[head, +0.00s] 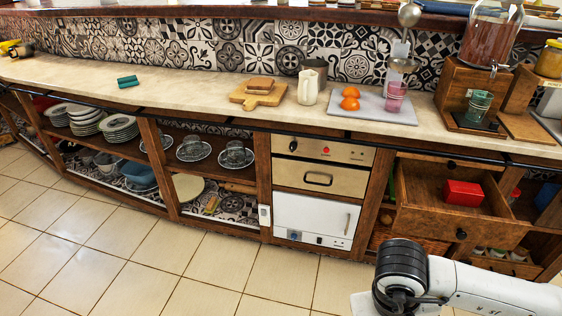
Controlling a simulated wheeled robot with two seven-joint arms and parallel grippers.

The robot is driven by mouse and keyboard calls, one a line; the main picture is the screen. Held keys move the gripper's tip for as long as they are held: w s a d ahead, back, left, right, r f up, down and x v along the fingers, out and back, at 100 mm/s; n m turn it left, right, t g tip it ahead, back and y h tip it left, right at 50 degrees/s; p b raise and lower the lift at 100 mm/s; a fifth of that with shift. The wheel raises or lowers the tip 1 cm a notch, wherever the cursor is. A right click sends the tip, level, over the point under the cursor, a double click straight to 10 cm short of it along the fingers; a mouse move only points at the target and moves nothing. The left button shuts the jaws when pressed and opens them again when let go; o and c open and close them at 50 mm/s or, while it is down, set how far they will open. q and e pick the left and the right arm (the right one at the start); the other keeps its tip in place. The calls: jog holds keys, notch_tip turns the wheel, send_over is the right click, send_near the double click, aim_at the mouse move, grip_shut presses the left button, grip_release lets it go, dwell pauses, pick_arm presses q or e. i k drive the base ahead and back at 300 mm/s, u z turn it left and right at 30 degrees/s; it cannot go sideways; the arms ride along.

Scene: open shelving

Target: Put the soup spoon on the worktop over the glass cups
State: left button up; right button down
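The glass cups (235,153) stand on saucers on the open shelf below the worktop, left of the white oven. Part of my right arm shows at the lower right, with a black ribbed joint; no fingertips are visible. My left gripper is not in view.
A cutting board (240,99) with bread, a cream jug (308,87) and a tray (345,105) with orange items stand on the worktop. A teal object (127,81) lies further left. An open drawer (440,220) with a red box juts out at right. Tiled floor is clear.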

aim_at(201, 95)
jog(key=u, duration=0.75)
jog(key=i, duration=0.85)
jog(key=u, duration=0.55)
jog(key=i, duration=1.55)
jog(key=z, duration=0.8)
